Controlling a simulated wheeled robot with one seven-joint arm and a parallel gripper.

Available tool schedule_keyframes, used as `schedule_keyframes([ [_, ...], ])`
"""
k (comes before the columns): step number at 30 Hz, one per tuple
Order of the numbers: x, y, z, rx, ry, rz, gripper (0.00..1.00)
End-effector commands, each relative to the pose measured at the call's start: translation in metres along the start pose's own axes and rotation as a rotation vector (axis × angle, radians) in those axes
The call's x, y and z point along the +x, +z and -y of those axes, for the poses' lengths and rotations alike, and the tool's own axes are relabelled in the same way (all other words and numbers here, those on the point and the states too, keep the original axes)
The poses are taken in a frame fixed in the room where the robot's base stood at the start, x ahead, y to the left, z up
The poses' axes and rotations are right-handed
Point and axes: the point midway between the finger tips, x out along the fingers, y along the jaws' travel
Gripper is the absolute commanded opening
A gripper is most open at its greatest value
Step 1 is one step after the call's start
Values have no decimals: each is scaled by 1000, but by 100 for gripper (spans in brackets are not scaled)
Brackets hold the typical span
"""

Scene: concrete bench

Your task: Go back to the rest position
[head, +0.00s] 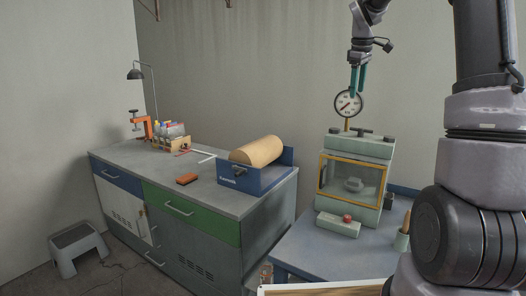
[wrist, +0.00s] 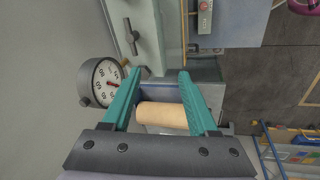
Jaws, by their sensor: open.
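My gripper (head: 356,91) has teal fingers pointing down in the head view, just above the round dial gauge (head: 348,103). In the wrist view the fingers (wrist: 160,73) are spread apart with nothing between them; the tan roll seen through the gap lies farther off. The gauge (wrist: 104,82) shows just left of the left finger there; I cannot tell whether they touch. The gauge stands on a stem on top of the pale green cabinet (head: 357,147), which has an orange-framed window.
A control box with a red button (head: 338,225) sits before the cabinet on the blue-grey table (head: 300,250). The grey bench (head: 150,168) at left holds a tan roll (head: 258,151) on a blue base, a bottle rack (head: 174,138) and an orange clamp (head: 142,125). A step stool (head: 78,243) stands on the floor.

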Motion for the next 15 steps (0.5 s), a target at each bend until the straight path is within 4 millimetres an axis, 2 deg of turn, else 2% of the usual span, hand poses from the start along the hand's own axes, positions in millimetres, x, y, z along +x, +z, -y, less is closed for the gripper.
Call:
schedule_keyframes([
  [1, -21, 8, 21, 59, 14, -22, 60],
  [6, -65, 39, 87, 298, 23, -107, 60],
  [10, -87, 69, 137, 490, 11, -181, 60],
  [15, -101, 112, 201, 748, -39, -288, 60],
])
